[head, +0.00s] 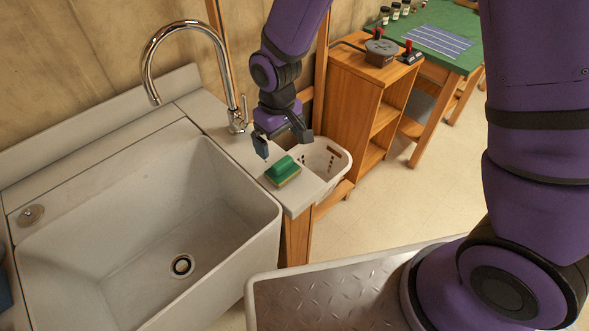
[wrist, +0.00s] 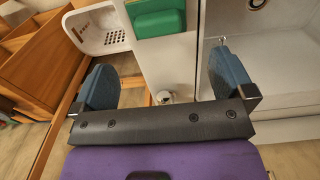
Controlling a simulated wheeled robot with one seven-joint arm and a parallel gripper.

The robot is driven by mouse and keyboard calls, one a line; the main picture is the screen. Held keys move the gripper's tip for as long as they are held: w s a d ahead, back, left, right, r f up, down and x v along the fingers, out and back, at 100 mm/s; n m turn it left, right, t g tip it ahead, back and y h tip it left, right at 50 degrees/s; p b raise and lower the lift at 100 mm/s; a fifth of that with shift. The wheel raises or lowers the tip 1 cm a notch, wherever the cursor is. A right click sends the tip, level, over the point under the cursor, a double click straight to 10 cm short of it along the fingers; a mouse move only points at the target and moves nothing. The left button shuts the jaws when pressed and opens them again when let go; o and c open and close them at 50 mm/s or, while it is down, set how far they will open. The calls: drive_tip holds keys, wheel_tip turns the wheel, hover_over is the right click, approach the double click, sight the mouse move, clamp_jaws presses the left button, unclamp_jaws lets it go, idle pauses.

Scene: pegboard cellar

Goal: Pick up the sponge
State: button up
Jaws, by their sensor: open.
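The sponge (head: 283,171) has a green top and a yellowish underside. It lies on the pale counter strip (head: 308,188) to the right of the sink, near the strip's front end. In the wrist view the green sponge (wrist: 158,18) shows at the top edge, beyond the fingers and partly cut off. My gripper (head: 281,145) is just above and behind the sponge, apart from it. In the wrist view my gripper (wrist: 160,82) has its two blue fingers wide apart, with nothing between them.
The deep sink (head: 225,270) with a chrome faucet (head: 184,25) lies left of the strip. A white basket (head: 338,160) stands right of it, beside a wooden shelf unit (head: 345,110) carrying joystick-like devices. A green table (head: 450,25) stands farther back. Floor is clear ahead of the shelf.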

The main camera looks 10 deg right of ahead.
sight(283, 163)
drive_tip(key=shift+s+d+f, duration=0.1)
drive_tip(key=shift+d+f, duration=0.05)
drive_tip(key=shift+f, duration=2.65)
drive_tip(key=shift+s+d+f, duration=0.1)
drive_tip(key=shift+d+f, duration=0.05)
drive_tip(key=shift+f, duration=2.6)
drive_tip(key=shift+c, duration=0.5)
drive_tip(key=c, duration=0.8)
drive_tip(key=shift+c, duration=0.2)
drive_tip(key=shift+r, duration=0.1)
